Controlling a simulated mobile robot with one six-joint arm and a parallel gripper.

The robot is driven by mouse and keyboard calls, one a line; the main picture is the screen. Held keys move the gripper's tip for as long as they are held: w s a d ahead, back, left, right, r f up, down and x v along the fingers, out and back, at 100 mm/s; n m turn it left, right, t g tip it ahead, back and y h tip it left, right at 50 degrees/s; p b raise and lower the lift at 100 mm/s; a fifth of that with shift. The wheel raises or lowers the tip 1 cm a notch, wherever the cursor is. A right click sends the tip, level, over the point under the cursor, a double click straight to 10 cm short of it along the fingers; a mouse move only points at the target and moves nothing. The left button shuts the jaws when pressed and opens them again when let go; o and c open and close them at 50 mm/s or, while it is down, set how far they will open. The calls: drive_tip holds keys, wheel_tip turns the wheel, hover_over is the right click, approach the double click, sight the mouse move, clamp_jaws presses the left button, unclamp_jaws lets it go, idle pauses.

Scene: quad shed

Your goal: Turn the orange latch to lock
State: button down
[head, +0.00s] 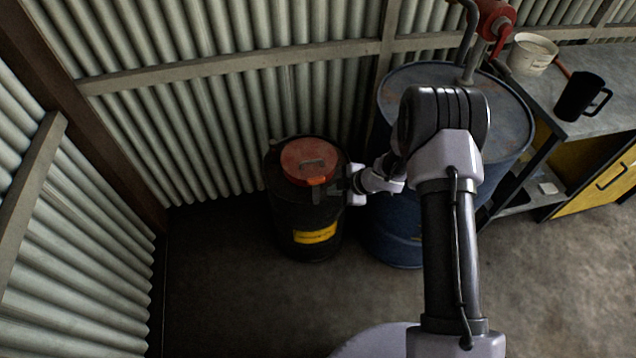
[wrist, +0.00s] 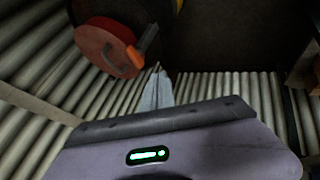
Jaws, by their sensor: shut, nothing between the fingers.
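A black drum (head: 303,225) with a round red lid (head: 308,160) and a yellow label stands on the floor by the corrugated wall. The orange latch (head: 316,181) sits at the lid's front edge. In the wrist view the latch (wrist: 148,37) sticks out from the rim of the red lid (wrist: 104,44). My gripper (head: 322,192) is at the drum's right front, close to the latch. In the wrist view its fingertips (wrist: 156,68) are together, just beside the latch. I cannot tell whether they touch it. Nothing shows between the fingers.
A large blue barrel (head: 398,235) with a red pump (head: 493,18) stands right of the drum, close behind my arm. A workbench (head: 608,95) at the right holds a white pot (head: 531,54) and a black mug (head: 582,97). The floor in front is clear.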

drive_tip(key=b, duration=0.3)
approach(316, 185)
drive_tip(key=s+a+f, duration=0.3)
drive_tip(key=a+f, duration=0.1)
drive_tip(key=f, duration=0.1)
drive_tip(key=shift+w+a+r+b, duration=0.1)
drive_tip(key=shift+w+r+b, duration=0.05)
drive_tip(key=shift+w, duration=0.45)
drive_tip(key=shift+w+a+r+b, duration=0.1)
drive_tip(key=shift+w+a+r, duration=0.05)
drive_tip(key=shift+w, duration=0.5)
drive_tip(key=shift+w+a+r+b, duration=0.1)
drive_tip(key=shift+w+r+b, duration=0.05)
drive_tip(key=shift+w, duration=0.45)
